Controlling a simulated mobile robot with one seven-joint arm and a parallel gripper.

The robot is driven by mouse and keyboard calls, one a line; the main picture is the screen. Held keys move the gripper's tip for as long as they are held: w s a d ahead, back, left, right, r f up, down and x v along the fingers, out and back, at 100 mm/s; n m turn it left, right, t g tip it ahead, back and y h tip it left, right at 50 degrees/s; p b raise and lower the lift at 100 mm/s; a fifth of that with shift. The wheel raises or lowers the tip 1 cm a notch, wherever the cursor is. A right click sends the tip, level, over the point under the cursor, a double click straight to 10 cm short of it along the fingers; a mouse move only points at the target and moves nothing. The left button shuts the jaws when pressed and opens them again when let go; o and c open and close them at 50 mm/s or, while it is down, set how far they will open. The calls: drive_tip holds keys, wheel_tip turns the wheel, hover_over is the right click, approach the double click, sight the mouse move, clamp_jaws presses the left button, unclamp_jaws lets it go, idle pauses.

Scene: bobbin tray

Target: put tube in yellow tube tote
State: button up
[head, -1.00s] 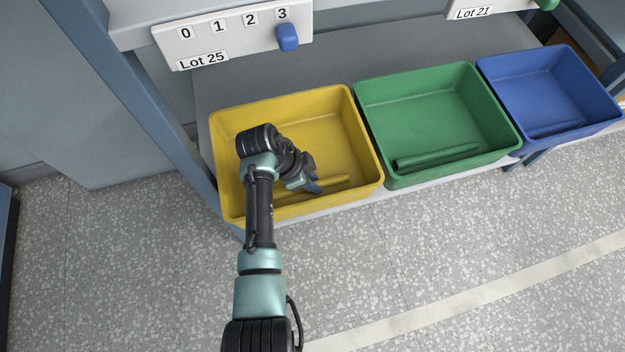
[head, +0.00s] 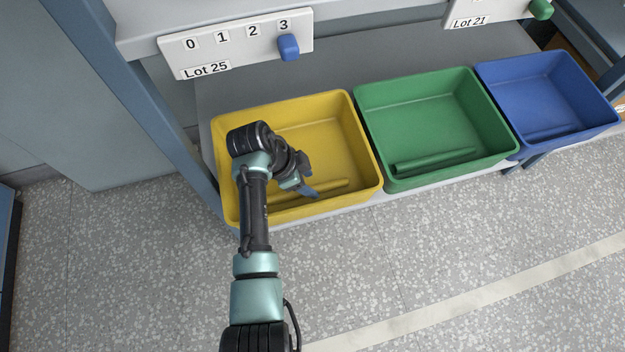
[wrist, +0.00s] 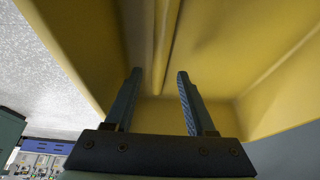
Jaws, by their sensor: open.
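The yellow tote (head: 346,128) stands at the left of the row on the grey shelf. A yellow tube (head: 325,188) lies in it along the near wall, partly hidden by my arm. My gripper (head: 312,190) is inside the tote, over the tube. In the wrist view my gripper (wrist: 158,88) is open, its two fingers apart with nothing held between them. The tube (wrist: 166,45) shows beyond and between the fingertips, lying lengthwise on the tote floor. I cannot tell whether a finger touches it.
A green tote (head: 430,115) with a green tube (head: 435,160) is to the right, and a blue tote (head: 550,95) is beyond it. A board labelled Lot 25 (head: 235,45) with a blue knob (head: 289,47) is above the yellow tote. A blue-grey post (head: 135,100) stands close on the left.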

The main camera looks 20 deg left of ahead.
sight(293, 193)
drive_tip(key=p+v, duration=0.2)
drive_tip(key=v, duration=0.7)
drive_tip(key=shift+p, duration=0.3)
drive_tip(key=shift+r, duration=0.1)
